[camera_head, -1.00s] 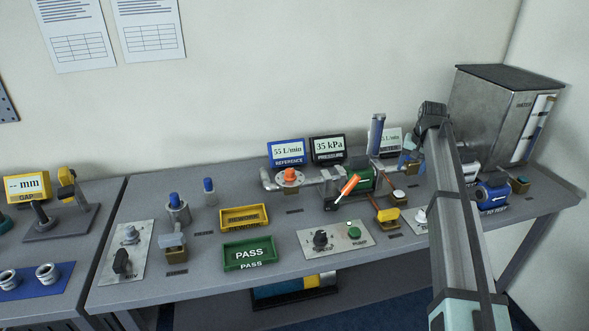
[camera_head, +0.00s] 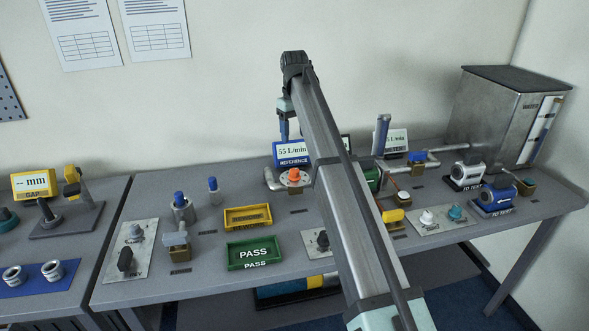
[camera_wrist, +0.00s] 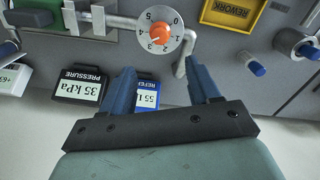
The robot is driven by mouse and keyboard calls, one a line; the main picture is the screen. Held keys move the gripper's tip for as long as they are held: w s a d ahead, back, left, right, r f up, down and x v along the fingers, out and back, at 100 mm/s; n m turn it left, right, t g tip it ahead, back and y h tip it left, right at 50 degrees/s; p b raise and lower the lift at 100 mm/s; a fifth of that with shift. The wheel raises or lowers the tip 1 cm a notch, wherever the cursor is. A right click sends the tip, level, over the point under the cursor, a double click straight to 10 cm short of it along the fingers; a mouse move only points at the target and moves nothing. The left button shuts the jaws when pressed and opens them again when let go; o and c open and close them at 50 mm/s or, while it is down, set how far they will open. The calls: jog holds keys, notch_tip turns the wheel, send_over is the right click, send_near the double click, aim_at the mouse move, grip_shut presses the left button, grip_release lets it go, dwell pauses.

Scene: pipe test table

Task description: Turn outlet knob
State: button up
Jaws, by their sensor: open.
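No label reading "outlet" is legible. An orange knob (camera_head: 294,174) sits on a round white dial on the pipework at the back. In the wrist view this orange knob (camera_wrist: 160,33) shows with the dial numbers around it. On a right-hand panel stand a white knob (camera_head: 428,217) and a teal knob (camera_head: 455,213). My gripper (camera_head: 286,127) is raised near the blue-framed reference display (camera_head: 291,154). In the wrist view my gripper (camera_wrist: 161,78) is open, with nothing between its fingers; the orange knob lies ahead of the fingertips.
The pressure display (camera_wrist: 83,86) reads 35 kPa. My arm hides part of the middle pipework and the pump panel (camera_head: 316,243). A yellow rework tray (camera_head: 248,227) and a green PASS tray (camera_head: 254,266) lie left of my arm. A metal tank (camera_head: 500,125) stands at the back right.

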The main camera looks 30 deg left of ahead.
aim_at(294, 170)
notch_tip(294, 170, down, 14)
jog(key=shift+r, duration=0.15)
dwell(0.4)
jog(key=shift+c, duration=0.3)
jog(key=c, duration=1)
jog(key=shift+m, duration=1.6)
jog(key=o, duration=1.1)
jog(key=shift+c, duration=0.2)
